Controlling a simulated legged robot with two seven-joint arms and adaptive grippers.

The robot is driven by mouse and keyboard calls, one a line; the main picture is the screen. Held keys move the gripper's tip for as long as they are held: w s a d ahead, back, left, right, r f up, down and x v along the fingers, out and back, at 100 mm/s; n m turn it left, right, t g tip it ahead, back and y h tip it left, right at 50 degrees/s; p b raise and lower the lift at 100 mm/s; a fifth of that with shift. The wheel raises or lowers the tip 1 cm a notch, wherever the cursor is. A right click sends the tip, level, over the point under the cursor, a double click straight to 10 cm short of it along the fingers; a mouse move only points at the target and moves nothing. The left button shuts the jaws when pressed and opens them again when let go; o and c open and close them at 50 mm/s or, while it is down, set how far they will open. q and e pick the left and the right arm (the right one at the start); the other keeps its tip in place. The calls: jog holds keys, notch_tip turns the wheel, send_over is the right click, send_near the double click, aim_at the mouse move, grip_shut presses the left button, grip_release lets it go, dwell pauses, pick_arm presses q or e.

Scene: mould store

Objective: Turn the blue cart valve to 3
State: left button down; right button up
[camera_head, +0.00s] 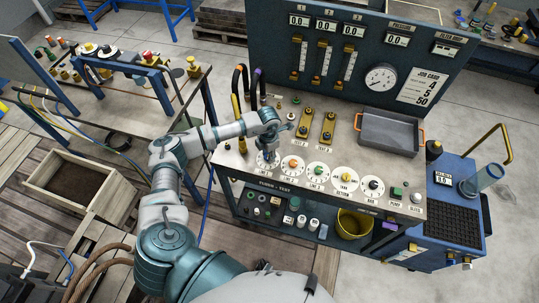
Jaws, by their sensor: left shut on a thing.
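My left arm reaches in from the bottom, and its gripper (269,149) points down at the leftmost round white dial (267,163) on the test bench. The gripper is shut on that dial's knob, which the fingers mostly hide; its colour and setting cannot be read. To the right stand more dials with knobs: an orange one (293,163), a green one (318,171), a yellow one (345,178) and a black one (372,186). A blue cart (459,190) stands at the right with a small display (443,179); I cannot make out a numbered valve on it. My right gripper is out of view.
A blue back panel (380,40) with gauges and displays rises behind the bench top (300,135). A grey tray (390,132) sits on its right. Dark hoses (241,85) stand near the left gripper. A wooden planter box (75,185) lies at the left.

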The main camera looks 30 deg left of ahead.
aim_at(267, 156)
pick_arm(q)
jog(key=shift+a+r+m, duration=0.1)
jog(key=shift+a+m, duration=0.1)
jog(key=shift+m, duration=0.2)
jog(key=c, duration=1.1)
grip_release()
jog(key=o, duration=0.3)
jog(key=shift+s, duration=0.1)
jog(key=shift+s+r, duration=0.1)
jog(key=shift+s, duration=0.05)
notch_tip(267, 156, up, 12)
jog(key=shift+a+f, duration=0.1)
jog(key=shift+a, duration=0.05)
